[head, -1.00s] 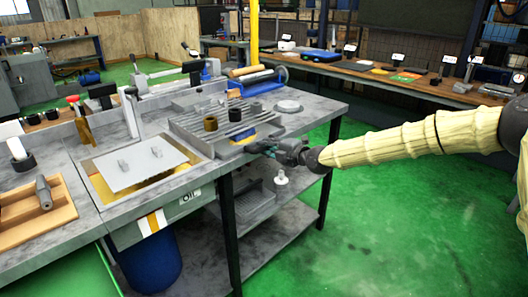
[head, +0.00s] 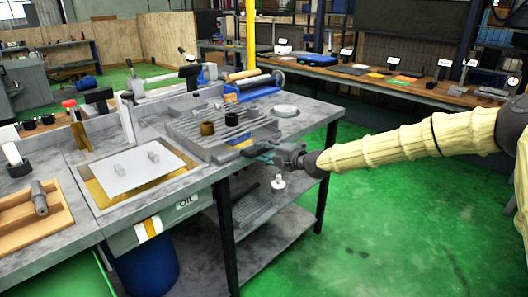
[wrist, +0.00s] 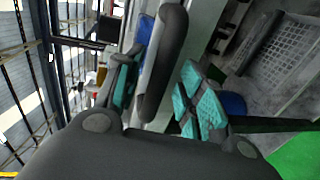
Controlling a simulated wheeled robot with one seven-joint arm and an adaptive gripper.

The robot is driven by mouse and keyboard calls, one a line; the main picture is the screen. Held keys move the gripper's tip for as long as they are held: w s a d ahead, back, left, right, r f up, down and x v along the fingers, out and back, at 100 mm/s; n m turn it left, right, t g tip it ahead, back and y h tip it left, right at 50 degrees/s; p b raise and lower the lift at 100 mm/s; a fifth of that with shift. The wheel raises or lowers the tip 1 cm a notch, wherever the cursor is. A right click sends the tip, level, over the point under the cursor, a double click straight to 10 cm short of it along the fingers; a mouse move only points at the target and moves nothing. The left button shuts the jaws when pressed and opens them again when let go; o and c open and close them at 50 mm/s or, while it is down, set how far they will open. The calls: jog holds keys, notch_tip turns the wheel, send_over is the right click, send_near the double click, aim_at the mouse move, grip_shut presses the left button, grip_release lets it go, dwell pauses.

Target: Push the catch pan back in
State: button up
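The catch pan is hard to single out. A grey box marked OIL (head: 187,202) sits below the bench front and may be it. My gripper (head: 262,154) is at the bench's right front edge, below the slotted plate, to the right of that box. In the wrist view its teal-padded fingers (wrist: 160,92) stand apart. A dark rounded bar (wrist: 167,58), possibly a handle, runs between them in front of a pale grey face. I cannot tell whether the fingers touch it.
The slotted plate (head: 190,132) carries two small cylinders. A white lid (head: 143,168) lies over a yellowish recess. On the lower shelf are a grey basket (head: 255,204) and a small white object (head: 278,183). A blue drum (head: 150,267) stands below. Green floor at right is clear.

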jog(key=v, duration=1.1)
jog(key=shift+d, duration=0.2)
jog(key=shift+s+r, duration=0.1)
jog(key=shift+r, duration=0.05)
